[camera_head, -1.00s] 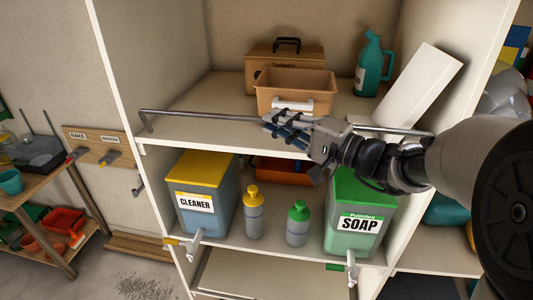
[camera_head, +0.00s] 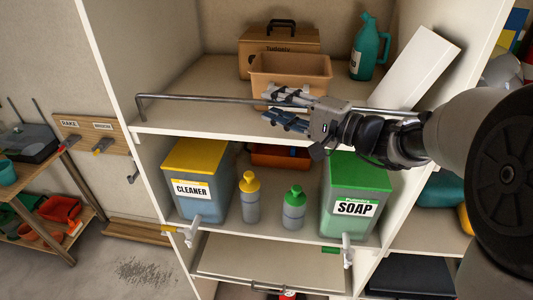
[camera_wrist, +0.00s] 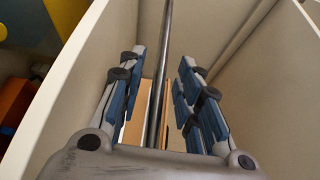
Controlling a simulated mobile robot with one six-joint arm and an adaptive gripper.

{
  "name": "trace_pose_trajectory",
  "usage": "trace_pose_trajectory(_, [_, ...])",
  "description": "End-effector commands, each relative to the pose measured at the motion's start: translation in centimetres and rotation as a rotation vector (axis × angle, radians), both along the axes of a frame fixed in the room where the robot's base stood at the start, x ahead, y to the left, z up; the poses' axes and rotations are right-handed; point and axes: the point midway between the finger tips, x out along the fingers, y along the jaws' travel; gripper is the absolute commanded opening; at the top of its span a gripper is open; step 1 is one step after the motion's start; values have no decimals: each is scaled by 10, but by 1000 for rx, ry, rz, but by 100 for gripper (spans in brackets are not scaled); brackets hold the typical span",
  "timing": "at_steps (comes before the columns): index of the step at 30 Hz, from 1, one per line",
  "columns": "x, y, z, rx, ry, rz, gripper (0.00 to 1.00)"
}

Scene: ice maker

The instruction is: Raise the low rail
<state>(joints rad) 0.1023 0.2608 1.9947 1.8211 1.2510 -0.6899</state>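A thin grey metal rail (camera_head: 205,97) runs along the front of the middle shelf, a little above the shelf edge (camera_head: 200,131). It bends down at its left end; my arm partly covers its right part. My gripper (camera_head: 283,107) is at the rail, right of its middle, with one set of fingers above it and one below in the head view. In the wrist view the rail (camera_wrist: 160,75) passes lengthwise between the blue-padded fingers of my open gripper (camera_wrist: 160,88). Gaps show on both sides of the rail.
Behind the rail stand an open brown box (camera_head: 290,72), a toolbox (camera_head: 255,50), a teal jug (camera_head: 369,55) and a leaning white board (camera_head: 415,68). Below are cleaner (camera_head: 195,165) and soap (camera_head: 350,185) bins and two bottles. Another rail (camera_head: 275,288) shows at the bottom.

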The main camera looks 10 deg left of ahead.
Motion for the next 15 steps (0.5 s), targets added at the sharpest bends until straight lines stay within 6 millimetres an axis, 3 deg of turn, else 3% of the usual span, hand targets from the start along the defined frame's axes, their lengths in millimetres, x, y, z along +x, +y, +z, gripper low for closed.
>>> trace_pose_trajectory(15, [-25, -47, -1, 0, 0, -2, 32])
